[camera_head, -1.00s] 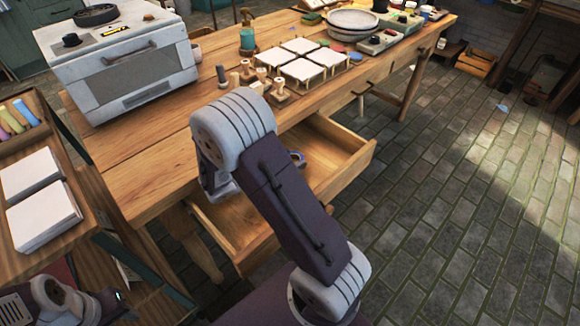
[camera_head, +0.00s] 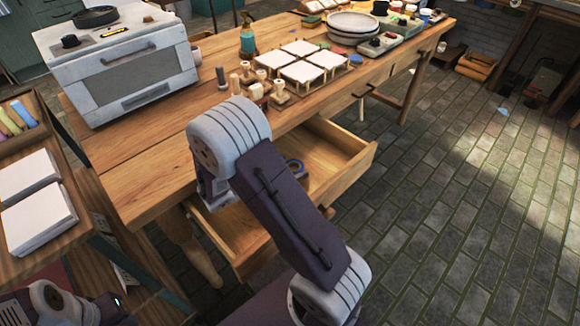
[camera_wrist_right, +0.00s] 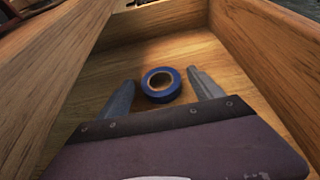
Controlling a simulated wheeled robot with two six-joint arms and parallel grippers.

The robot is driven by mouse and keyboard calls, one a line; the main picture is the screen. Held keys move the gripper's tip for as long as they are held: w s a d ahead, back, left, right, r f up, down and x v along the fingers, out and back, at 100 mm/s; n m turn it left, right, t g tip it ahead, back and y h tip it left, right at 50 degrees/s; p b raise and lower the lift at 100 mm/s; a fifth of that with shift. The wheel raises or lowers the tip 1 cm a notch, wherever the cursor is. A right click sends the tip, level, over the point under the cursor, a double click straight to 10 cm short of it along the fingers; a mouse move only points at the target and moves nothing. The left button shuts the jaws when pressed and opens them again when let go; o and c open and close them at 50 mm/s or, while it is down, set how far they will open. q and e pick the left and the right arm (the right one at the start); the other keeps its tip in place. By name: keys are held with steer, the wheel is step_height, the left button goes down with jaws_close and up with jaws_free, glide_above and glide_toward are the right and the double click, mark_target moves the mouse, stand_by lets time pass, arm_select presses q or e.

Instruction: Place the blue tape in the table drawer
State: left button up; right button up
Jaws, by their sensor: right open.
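The table drawer (camera_head: 350,172) is pulled open below the wooden tabletop. The blue tape (camera_wrist_right: 161,84) is a roll lying flat on the drawer's floor in the right wrist view. My right gripper (camera_wrist_right: 163,84) is open, with one finger on each side of the tape in the picture and a gap to both. In the head view my right arm covers its fingers and part of the drawer. Part of my left arm shows at the bottom left of the head view; its fingers are not in view.
The tabletop (camera_head: 130,160) holds a white oven-like box (camera_head: 120,65), several white tiles (camera_head: 302,60), small stamps and stacked bowls (camera_head: 353,24). A shelf with stacked paper (camera_head: 38,215) stands at the left.

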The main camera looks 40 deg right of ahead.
steer(key=p+v, duration=0.4)
steer(key=v, duration=0.6)
steer(key=shift+a+r, duration=0.2)
steer(key=shift+a, duration=0.45)
